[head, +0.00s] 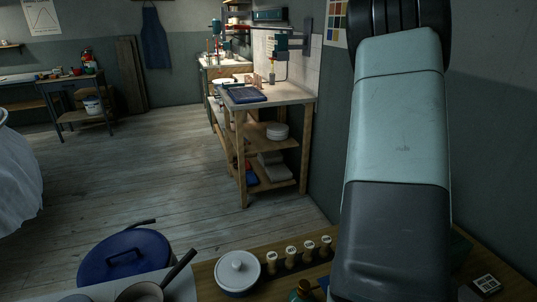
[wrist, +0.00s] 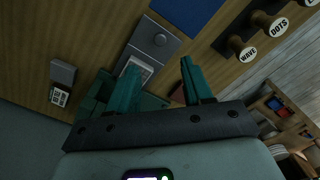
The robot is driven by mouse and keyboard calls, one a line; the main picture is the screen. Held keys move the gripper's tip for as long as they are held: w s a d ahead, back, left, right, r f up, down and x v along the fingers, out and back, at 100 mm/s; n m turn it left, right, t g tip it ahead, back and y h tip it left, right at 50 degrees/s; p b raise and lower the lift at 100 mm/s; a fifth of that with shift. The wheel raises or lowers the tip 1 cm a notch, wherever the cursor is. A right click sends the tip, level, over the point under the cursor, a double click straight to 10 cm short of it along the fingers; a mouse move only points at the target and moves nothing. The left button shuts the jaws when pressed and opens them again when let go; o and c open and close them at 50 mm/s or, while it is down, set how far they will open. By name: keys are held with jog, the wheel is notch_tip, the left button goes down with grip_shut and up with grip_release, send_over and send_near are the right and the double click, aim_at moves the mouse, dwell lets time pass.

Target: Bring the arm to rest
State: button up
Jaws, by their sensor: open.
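My gripper (wrist: 160,64) shows in the wrist view with its two teal fingers spread apart and nothing visible between the tips. A dark green item lies partly hidden behind the fingers. In the head view my arm comes down along the right side over the bench (head: 325,283), and my gripper is out of sight there.
Several labelled wooden stamps (head: 291,255) stand beside a white lidded jar (head: 238,272) on the bench. A blue lidded pot (head: 125,262) and a pan (head: 140,291) are at left. A small dark block (head: 486,284) lies at right. Open floor (head: 150,180) lies beyond.

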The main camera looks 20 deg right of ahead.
jog(key=w+a+r+n+t+y, duration=0.1)
jog(key=w+a+r+n+t, duration=0.15)
jog(key=w+a+r, duration=0.85)
jog(key=s+a+r+n+y, duration=0.1)
jog(key=a+r+n, duration=0.1)
jog(key=a+r, duration=0.45)
jog(key=a+r+n, duration=0.3)
jog(key=a+r, duration=0.1)
jog(key=a, duration=0.6)
jog(key=s+a+r+n+t+h, duration=0.1)
jog(key=s+r, duration=0.3)
jog(key=s, duration=0.5)
jog(key=s+a+r+n+t+h, duration=0.1)
jog(key=s+a+r, duration=0.3)
jog(key=s, duration=0.5)
jog(key=shift+s+r+t, duration=0.2)
jog(key=shift+t, duration=0.35)
